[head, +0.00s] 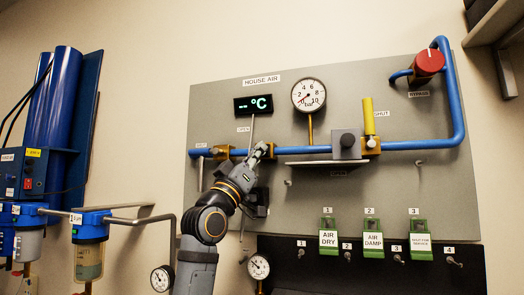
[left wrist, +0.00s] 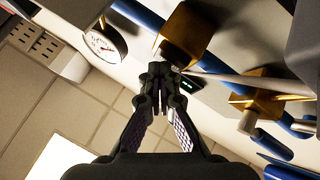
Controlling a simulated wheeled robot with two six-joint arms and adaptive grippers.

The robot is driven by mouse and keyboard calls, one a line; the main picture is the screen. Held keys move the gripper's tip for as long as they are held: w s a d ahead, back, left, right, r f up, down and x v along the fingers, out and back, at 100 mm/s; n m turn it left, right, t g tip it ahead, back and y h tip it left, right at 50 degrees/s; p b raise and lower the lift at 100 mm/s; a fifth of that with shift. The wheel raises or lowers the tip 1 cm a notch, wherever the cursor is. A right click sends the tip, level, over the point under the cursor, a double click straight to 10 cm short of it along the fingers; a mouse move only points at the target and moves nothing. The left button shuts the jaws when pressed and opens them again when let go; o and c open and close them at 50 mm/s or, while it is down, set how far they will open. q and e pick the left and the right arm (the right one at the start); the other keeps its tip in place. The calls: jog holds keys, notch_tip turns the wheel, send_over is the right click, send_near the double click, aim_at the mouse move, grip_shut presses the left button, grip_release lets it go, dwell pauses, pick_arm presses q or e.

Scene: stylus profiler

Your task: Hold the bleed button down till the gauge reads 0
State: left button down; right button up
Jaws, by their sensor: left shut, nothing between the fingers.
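The round pressure gauge (head: 309,95) sits on a brass stem on the grey panel; its red needle points to the lower left, near the low end, too small to read exactly. It also shows in the left wrist view (left wrist: 104,45). My left gripper (head: 262,152) is shut and empty at the blue pipe, left of the gauge stem. In the left wrist view, its fingertips (left wrist: 160,72) are at the grey stub, likely the bleed button (left wrist: 173,55), on a brass block (left wrist: 187,32). Contact or pressing cannot be told. My right gripper is not in view.
A yellow valve handle (head: 368,115) stands upright beside a grey block with a dark knob (head: 347,143). A red bypass knob (head: 429,62) is at upper right. A display (head: 253,104) hangs above my gripper. Green-framed tags (head: 328,237) hang below on the right.

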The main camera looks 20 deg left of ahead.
pick_arm(q)
jog(key=shift+s, duration=0.1)
jog(key=shift+s+b, duration=0.35)
jog(key=shift+s, duration=0.3)
jog(key=shift+s, duration=0.1)
jog(key=s+b, duration=0.2)
jog(key=s, duration=0.3)
jog(key=shift+a, duration=0.1)
jog(key=shift+w+f, duration=0.1)
dwell(0.5)
